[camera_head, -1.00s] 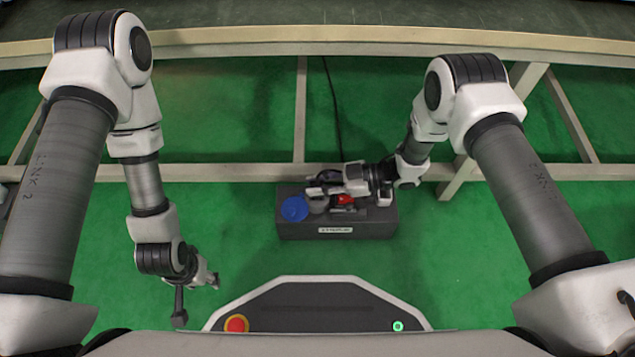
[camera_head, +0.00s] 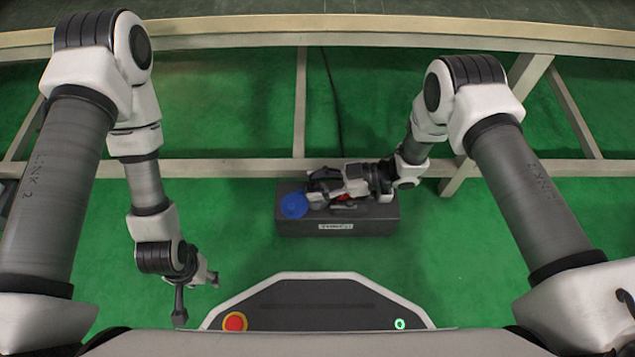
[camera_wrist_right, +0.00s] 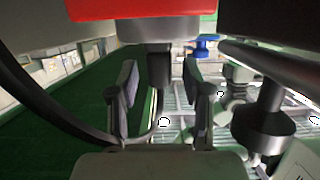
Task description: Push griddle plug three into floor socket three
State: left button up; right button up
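The dark floor socket box (camera_head: 350,228) sits on the green floor with a label on its front. A blue round piece (camera_head: 293,205) is at its left end. A red piece (camera_head: 345,197) shows partly beneath my right gripper (camera_head: 318,190), which is low over the box top. In the right wrist view, a red plug-like body (camera_wrist_right: 140,9) with a grey collar fills the top. A dark cable end (camera_wrist_right: 159,70) hangs below it between the spread fingers (camera_wrist_right: 162,88), with gaps on both sides. Plug and socket numbers are not readable.
A black cable (camera_head: 333,100) runs back from the box. A dark cable (camera_wrist_right: 35,110) curves through the wrist view's left side. Green floor left of the box is clear.

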aim_at(318, 184)
notch_tip(318, 184, up, 10)
dwell(0.6)
dwell(0.4)
